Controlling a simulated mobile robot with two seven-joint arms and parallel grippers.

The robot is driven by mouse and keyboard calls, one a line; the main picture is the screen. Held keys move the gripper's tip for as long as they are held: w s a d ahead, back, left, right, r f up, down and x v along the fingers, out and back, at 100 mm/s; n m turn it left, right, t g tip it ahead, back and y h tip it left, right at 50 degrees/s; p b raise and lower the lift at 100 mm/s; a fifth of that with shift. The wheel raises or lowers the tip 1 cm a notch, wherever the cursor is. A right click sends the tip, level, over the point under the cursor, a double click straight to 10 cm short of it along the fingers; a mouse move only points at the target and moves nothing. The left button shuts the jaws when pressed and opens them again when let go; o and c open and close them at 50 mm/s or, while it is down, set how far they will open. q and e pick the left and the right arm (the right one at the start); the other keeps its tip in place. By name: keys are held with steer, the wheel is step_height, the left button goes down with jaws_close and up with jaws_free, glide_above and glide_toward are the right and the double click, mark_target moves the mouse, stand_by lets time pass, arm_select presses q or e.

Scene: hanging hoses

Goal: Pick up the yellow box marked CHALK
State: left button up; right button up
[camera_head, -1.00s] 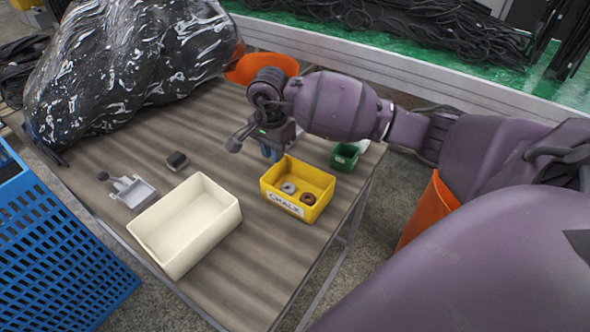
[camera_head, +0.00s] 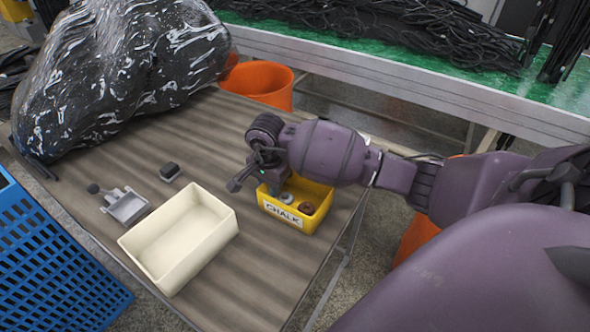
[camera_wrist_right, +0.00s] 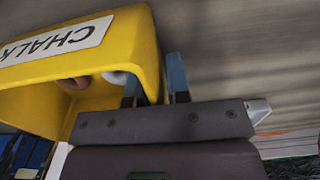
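The yellow box marked CHALK (camera_head: 284,215) stands on the wooden table, its label facing the front. It holds a grey ring (camera_head: 286,198) and a brown ring (camera_head: 307,208). My right gripper (camera_head: 273,186) is at its back left side, and its fingertips are partly hidden in the head view. In the right wrist view the yellow box (camera_wrist_right: 95,62) fills the upper left. The blue fingers of my right gripper (camera_wrist_right: 155,84) straddle one wall, one finger inside and one outside, with a thin gap seen at the outer finger. My left gripper is not in view.
A cream bin (camera_head: 180,240) stands just left of the box. A black plastic bundle (camera_head: 120,75) covers the back left. A blue crate (camera_head: 55,265) and an orange bucket (camera_head: 258,82) stand beside the table.

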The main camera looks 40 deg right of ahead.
jaws_close()
steer(key=shift+r, duration=0.1)
